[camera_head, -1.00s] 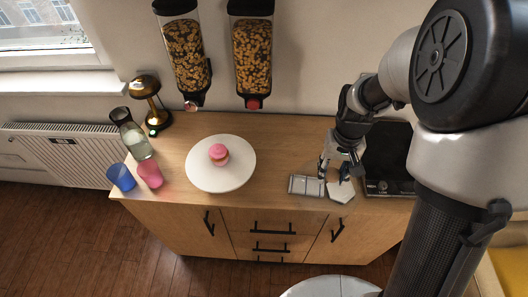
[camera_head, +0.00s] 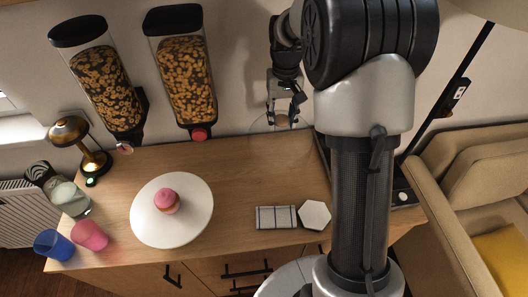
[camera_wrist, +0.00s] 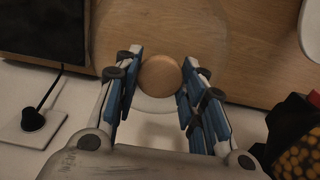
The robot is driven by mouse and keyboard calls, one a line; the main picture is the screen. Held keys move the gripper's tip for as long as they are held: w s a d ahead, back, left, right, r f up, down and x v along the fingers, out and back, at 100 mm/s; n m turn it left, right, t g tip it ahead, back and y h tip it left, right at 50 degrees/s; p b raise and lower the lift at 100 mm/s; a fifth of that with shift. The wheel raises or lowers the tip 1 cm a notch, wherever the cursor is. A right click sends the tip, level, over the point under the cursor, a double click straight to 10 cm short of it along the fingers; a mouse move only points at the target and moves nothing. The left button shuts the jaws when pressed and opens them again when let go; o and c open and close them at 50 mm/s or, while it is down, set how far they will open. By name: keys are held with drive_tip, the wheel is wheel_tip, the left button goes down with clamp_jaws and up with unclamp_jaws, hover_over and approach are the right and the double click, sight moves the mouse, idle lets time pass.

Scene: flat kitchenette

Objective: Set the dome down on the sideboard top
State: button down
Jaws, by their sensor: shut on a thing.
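My gripper (camera_head: 283,110) is at the back of the sideboard, near the wall. In the wrist view my gripper (camera_wrist: 157,85) is shut on the round wooden knob (camera_wrist: 160,76) of the clear dome. The dome (camera_head: 262,125) is see-through and shows only as a faint outline below the fingers. I cannot tell whether its rim touches the wood or hangs above it. The sideboard top (camera_head: 240,180) is light wood. A white round plate (camera_head: 145,222) on it bears a pink-topped cake (camera_head: 166,200).
A grey divided tray (camera_head: 276,217) and a white hexagonal piece (camera_head: 315,214) lie near the front edge. Cereal dispensers (camera_head: 184,75) hang on the wall. A lamp (camera_head: 85,145), carafe (camera_head: 65,195), blue cup (camera_head: 53,245) and pink cup (camera_head: 90,235) stand left. Wood between plate and tray is bare.

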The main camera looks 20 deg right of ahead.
wheel_tip(320, 180, down, 7)
drive_tip(key=shift+w+f+b, duration=0.15)
drive_tip(key=shift+f+b, duration=0.05)
drive_tip(key=shift+b, duration=0.95)
drive_tip(key=shift+r, duration=0.1)
drive_tip(key=c, duration=1)
unclamp_jaws()
drive_tip(key=shift+f, duration=0.2)
drive_tip(key=shift+c, duration=0.2)
